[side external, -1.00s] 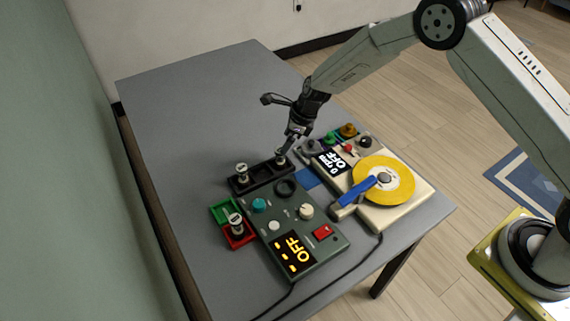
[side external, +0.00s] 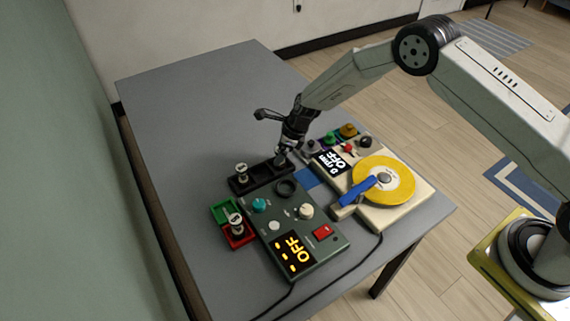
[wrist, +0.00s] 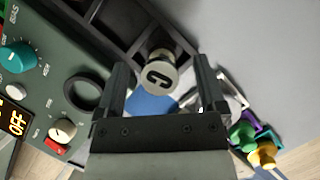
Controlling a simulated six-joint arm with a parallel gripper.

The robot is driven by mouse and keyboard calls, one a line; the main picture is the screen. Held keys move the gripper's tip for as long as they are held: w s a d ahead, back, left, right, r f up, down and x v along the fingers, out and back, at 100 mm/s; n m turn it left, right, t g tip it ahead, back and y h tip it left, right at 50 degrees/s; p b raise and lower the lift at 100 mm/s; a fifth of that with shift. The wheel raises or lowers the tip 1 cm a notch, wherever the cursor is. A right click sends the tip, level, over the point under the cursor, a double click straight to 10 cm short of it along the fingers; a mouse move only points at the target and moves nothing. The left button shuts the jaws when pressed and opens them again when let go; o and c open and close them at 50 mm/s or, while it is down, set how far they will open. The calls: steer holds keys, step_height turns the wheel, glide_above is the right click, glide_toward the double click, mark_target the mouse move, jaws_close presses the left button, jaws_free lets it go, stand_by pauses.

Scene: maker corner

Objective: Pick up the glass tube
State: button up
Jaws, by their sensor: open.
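A glass tube with a pale cap marked with a dark character (wrist: 160,75) stands in the end slot of the black rack (wrist: 95,18); glass shows beyond the cap. In the wrist view my gripper (wrist: 162,82) is open, with one finger on each side of the cap and gaps between. In the side view my gripper (side external: 283,157) is low at the rack's right end and largely hides this tube. Another capped tube (side external: 242,170) stands at the left end of the rack, and a third (side external: 235,219) stands in the red tray (side external: 240,241).
A dark green control box (side external: 318,256) with knobs and an OFF display is in front of the rack. A cream machine (side external: 408,215) with a yellow disc (side external: 398,172) is to the right. A green tray (side external: 220,212) adjoins the red one. The grey table's (side external: 190,105) back is clear.

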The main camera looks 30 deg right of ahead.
steer(key=shift+x, duration=1.1)
steer(key=shift+c, duration=0.2)
jaws_close()
steer(key=shift+r, duration=0.15)
steer(key=shift+w+r, duration=0.1)
steer(key=shift+r, duration=0.65)
steer(key=s+d+r, duration=0.2)
steer(key=s+r, duration=0.9)
steer(key=s, duration=0.3)
steer(key=shift+d+r, duration=0.15)
steer(key=shift+d, duration=0.15)
